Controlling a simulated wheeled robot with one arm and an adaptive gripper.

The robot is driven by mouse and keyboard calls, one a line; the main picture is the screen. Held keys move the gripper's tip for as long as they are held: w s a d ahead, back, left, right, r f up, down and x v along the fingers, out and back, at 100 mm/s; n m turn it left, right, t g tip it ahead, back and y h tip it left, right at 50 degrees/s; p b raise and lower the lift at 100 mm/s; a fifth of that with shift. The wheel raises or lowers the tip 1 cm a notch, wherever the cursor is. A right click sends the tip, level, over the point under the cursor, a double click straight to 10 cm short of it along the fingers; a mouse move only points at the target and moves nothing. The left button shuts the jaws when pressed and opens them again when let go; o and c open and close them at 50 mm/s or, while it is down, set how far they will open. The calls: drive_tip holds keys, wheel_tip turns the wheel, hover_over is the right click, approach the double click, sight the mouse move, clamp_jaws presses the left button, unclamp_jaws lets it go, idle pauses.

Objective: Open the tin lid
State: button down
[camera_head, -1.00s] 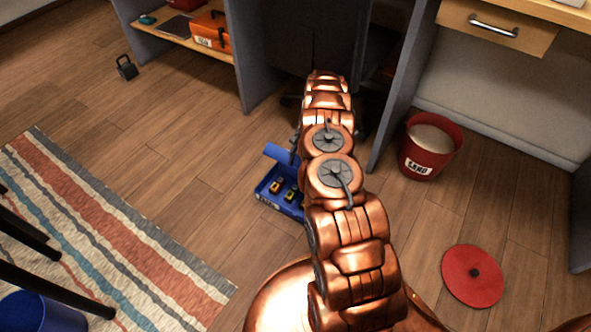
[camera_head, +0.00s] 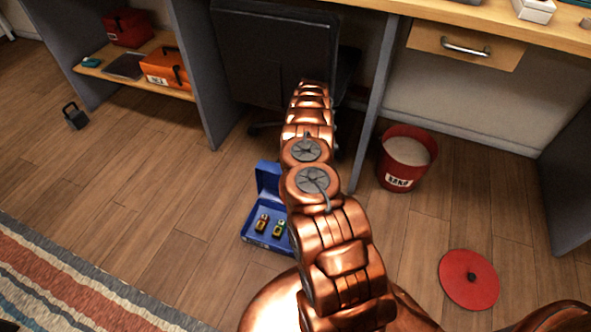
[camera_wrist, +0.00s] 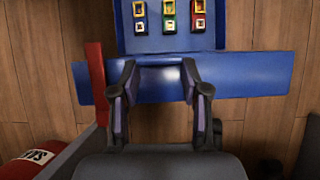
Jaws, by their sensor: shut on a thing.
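The blue tin (camera_head: 256,238) stands on the floor with small yellow and green pieces inside. Its blue lid (camera_head: 267,177) stands up at the back edge. My arm hides the tin's right side. In the wrist view the tin (camera_wrist: 124,40) is at the top with three coloured pieces, and the lid (camera_wrist: 258,72) crosses below it as a wide blue band. My gripper (camera_wrist: 160,66) has its fingers a little apart at the middle of the lid and is shut on it. In the head view the gripper is hidden behind my arm.
A red bucket (camera_head: 402,179) stands right of the tin, with a red disc (camera_head: 469,280) on the floor nearer. A dark chair (camera_head: 275,60) and desk panels are behind. A striped rug (camera_head: 60,280) lies at lower left. Floor left of the tin is clear.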

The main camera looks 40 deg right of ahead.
drive_tip(key=shift+s+f, duration=0.4)
drive_tip(key=shift+f, duration=0.15)
drive_tip(key=c, duration=0.6)
unclamp_jaws()
drive_tip(key=shift+o, duration=0.2)
drive_tip(key=shift+w+r, duration=0.15)
drive_tip(key=shift+w+r, duration=0.15)
drive_tip(key=shift+r, duration=0.35)
wheel_tip(320, 180, up, 9)
drive_tip(key=shift+r, duration=0.1)
